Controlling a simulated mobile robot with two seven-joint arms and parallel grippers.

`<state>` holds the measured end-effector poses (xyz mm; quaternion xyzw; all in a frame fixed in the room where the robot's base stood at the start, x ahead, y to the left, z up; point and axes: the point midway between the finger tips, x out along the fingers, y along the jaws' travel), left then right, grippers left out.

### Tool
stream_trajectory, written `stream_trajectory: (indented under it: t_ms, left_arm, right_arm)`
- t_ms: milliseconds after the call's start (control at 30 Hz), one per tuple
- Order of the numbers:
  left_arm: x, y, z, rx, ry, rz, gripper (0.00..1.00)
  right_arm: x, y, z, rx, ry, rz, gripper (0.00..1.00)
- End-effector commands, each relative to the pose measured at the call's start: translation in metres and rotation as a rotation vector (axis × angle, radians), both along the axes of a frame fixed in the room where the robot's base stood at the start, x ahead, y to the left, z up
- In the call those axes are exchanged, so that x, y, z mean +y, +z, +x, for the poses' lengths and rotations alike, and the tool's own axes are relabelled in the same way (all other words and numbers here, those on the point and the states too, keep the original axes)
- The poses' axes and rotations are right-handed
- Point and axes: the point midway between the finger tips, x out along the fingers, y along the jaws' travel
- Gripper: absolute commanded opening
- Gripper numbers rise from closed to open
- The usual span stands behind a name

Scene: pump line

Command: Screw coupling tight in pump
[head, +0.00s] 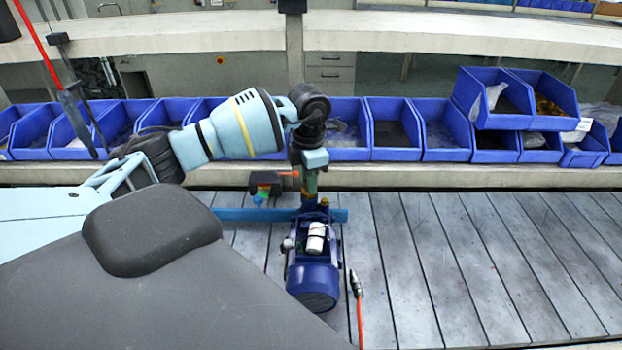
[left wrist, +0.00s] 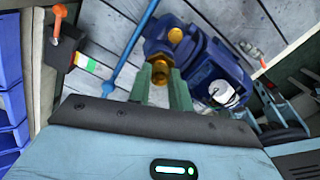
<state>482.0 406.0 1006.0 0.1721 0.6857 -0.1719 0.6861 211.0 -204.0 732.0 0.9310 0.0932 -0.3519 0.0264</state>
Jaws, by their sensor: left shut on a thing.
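The dark blue pump (head: 315,278) lies on the slatted bench. It also shows in the left wrist view (left wrist: 216,68), with a second brass-coloured round part (left wrist: 175,36) on it. My left gripper (head: 309,192) points down over the pump's far end. In the left wrist view its green fingers (left wrist: 161,88) are shut on the brass-coloured coupling (left wrist: 160,70). The coupling is at the pump's port; how deep it sits is hidden by the fingers and the pump body. My right gripper is not in view.
A blue bar (head: 250,214) lies across the bench behind the pump. A black box with an orange lever (head: 265,183) stands left of my gripper. A red hose with a metal end (head: 356,285) lies right of the pump. Blue bins (head: 395,140) line the back. The bench's right side is clear.

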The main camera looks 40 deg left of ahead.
Motion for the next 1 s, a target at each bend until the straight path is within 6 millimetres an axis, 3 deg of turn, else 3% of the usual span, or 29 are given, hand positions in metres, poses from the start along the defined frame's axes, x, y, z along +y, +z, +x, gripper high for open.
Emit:
stream_trajectory:
  t_ms: [433, 733, 1000]
  left_arm:
    - [0.000, 0.000, 0.000, 0.000, -0.093, 0.000, 0.00]
    - [0.000, -0.003, 0.000, 0.003, -0.347, -0.001, 0.00]
    - [0.000, -0.001, 0.000, 0.001, -0.384, -0.001, 0.00]
  right_arm:
    - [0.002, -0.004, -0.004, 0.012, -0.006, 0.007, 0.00]
    - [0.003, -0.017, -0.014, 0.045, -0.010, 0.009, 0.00]
    - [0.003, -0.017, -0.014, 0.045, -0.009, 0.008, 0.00]
